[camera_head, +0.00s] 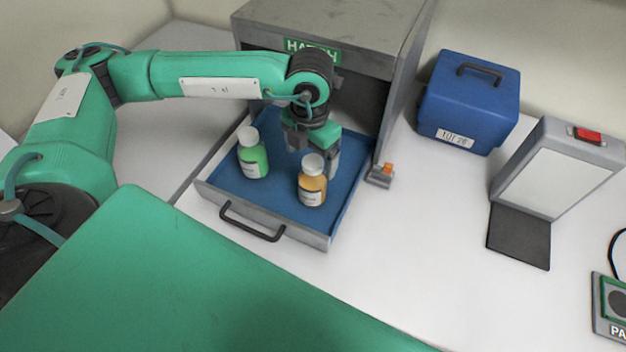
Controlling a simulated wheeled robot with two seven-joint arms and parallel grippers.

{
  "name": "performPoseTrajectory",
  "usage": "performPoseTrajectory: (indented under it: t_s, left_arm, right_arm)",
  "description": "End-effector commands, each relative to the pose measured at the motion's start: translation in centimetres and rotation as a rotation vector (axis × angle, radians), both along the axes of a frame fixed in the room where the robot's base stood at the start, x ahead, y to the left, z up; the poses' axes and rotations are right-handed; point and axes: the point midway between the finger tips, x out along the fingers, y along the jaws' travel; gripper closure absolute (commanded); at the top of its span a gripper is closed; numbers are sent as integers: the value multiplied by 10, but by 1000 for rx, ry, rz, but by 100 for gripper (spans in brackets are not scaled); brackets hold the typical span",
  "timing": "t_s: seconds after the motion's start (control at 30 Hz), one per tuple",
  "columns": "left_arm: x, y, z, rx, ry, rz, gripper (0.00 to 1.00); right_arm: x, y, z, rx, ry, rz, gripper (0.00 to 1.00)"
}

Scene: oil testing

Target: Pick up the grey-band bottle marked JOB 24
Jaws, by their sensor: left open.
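Two capped bottles stand upright in the blue-lined drawer tray (279,204) of a grey cabinet. The bottle with green contents (252,158) is on the left. The bottle with amber contents (312,187) is on the right, nearer the front. Both have white caps and pale labels. The labels are too small to read, so I cannot tell which is marked JOB 24 or has a grey band. My left gripper (313,156) points down over the tray, open, just behind the amber bottle's cap. I cannot tell whether it touches that bottle. My right gripper is not in view.
The grey cabinet (262,18) rises behind the tray, and the drawer handle (250,224) faces front. A small orange-topped latch (381,174) sits at right. A blue box (468,103) and a light panel (558,166) stand farther right. The white bench between is clear.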

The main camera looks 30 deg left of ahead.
Motion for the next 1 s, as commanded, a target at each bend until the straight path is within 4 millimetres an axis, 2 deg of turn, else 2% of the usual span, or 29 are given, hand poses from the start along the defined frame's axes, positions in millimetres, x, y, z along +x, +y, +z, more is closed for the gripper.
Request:
performPoseTrajectory:
  t_s: [0.2,0.4,0.67,0.9,0.97,1.0]
  left_arm:
    - [-3,-6,-21,0,5,-1,12]
    - [-3,-7,-46,-1,2,0,12]
    - [-2,-6,-51,0,0,0,12]
    - [-2,-6,-50,-1,1,0,59]
    - [-2,-6,-50,-1,1,0,71]
    - [-2,-7,-49,-1,-1,0,74]
  right_arm:
    - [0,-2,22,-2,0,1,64]
    - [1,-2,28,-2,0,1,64]
    - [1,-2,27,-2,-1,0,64]
    - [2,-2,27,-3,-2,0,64]
    - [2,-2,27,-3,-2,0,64]
    - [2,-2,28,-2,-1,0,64]
